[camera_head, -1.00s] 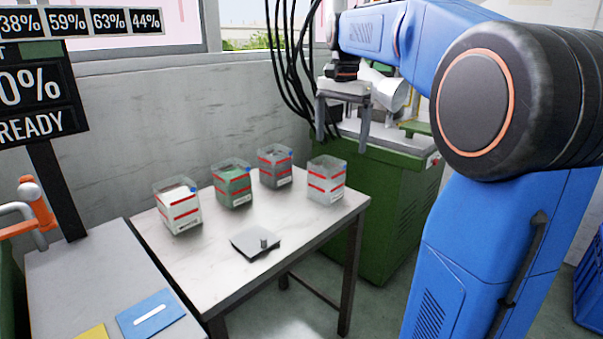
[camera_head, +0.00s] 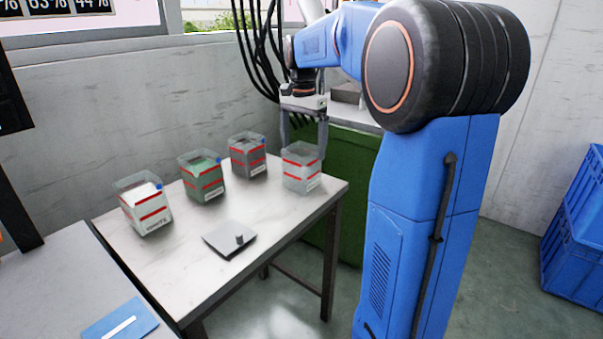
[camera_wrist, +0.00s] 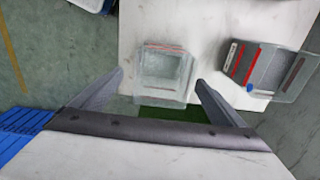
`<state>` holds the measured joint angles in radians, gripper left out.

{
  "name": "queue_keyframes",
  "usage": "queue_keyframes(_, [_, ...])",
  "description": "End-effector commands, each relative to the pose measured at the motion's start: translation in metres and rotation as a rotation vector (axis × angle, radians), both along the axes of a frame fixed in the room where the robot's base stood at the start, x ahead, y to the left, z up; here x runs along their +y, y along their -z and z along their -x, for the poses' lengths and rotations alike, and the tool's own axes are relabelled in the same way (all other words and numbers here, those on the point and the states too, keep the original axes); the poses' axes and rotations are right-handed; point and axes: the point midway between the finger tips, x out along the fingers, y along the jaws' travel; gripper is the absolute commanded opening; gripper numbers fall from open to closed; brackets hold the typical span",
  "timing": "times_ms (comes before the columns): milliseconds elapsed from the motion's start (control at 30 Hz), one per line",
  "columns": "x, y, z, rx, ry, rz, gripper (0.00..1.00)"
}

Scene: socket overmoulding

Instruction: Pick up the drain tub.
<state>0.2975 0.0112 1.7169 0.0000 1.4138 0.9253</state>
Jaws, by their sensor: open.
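A clear tub with red bands (camera_head: 302,168) stands upright at the right end of the small table. It looks empty or pale inside and shows no blue dot. I take it as the drain tub, though its label is too small to read. In the wrist view the clear tub (camera_wrist: 165,75) lies between my fingertips. My gripper (camera_head: 303,140) is open, pointing down over that tub, with one finger on each side. In the wrist view my open gripper (camera_wrist: 160,78) shows a gap on both sides of the tub; I cannot tell contact.
A dark-filled tub (camera_head: 248,155) stands close left of it, then a green-filled tub (camera_head: 202,177) and a white-filled tub (camera_head: 144,204). A grey plate with a knob (camera_head: 229,240) lies in front. A green machine cabinet (camera_head: 345,185) stands behind. Blue crates (camera_head: 575,220) are far right.

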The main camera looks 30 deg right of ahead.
Motion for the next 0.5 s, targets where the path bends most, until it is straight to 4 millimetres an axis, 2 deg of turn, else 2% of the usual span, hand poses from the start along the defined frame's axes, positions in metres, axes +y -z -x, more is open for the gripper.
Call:
queue_keyframes(267, [0.0,0.019,-0.001,0.0,0.0,0.0,0.94])
queue_keyframes(500, [0.0,0.05,-0.006,0.002,0.0,0.0,0.94])
